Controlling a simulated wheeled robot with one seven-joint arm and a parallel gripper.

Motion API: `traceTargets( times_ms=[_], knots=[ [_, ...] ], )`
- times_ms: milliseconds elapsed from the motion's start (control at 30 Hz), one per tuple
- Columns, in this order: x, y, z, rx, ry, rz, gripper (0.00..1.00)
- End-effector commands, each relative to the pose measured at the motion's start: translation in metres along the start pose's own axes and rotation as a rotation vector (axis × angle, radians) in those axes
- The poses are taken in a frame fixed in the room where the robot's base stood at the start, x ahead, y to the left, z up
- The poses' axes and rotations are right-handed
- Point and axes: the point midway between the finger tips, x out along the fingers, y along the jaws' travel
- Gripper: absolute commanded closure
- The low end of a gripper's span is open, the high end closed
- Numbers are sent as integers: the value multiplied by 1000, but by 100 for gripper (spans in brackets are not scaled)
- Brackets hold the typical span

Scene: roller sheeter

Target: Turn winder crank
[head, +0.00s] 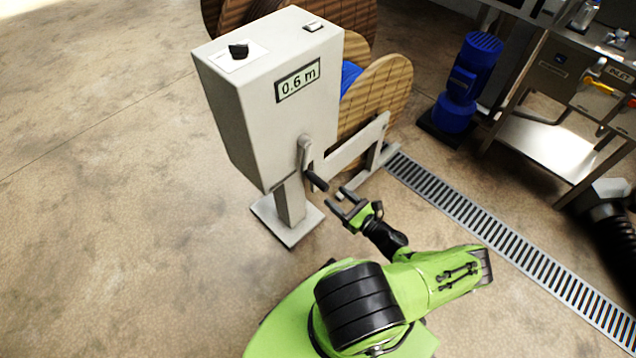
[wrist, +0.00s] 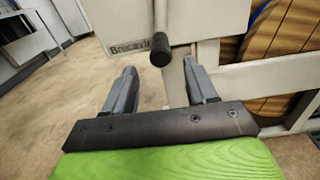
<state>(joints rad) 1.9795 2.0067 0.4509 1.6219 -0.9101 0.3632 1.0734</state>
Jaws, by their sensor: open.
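The winder is a light grey box (head: 265,120) on a post, with a display reading 0.6 m. Its crank (head: 307,158) is on the lower right side of the box, with a black handle (head: 317,181) pointing down and right. In the wrist view the black handle (wrist: 160,50) is end-on, just beyond and between the fingertips. My gripper (head: 343,205) is open and empty, just below and right of the handle in the head view. Its two grey fingers also show in the wrist view (wrist: 160,82), apart, with no visible contact with the handle.
A wooden cable reel (head: 385,90) with blue cable stands behind the box on a grey frame (head: 352,150). A blue motor (head: 468,85) and a steel bench (head: 550,140) are at the right. A floor drain grate (head: 500,235) runs diagonally. The floor at left is clear.

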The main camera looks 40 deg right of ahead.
Motion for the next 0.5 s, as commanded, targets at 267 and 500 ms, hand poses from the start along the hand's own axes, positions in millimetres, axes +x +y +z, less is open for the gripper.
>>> traceTargets(
  times_ms=[267,500],
  knots=[
    [69,1,-2,0,-1,3,43],
    [96,0,-1,2,1,0,43]
  ],
)
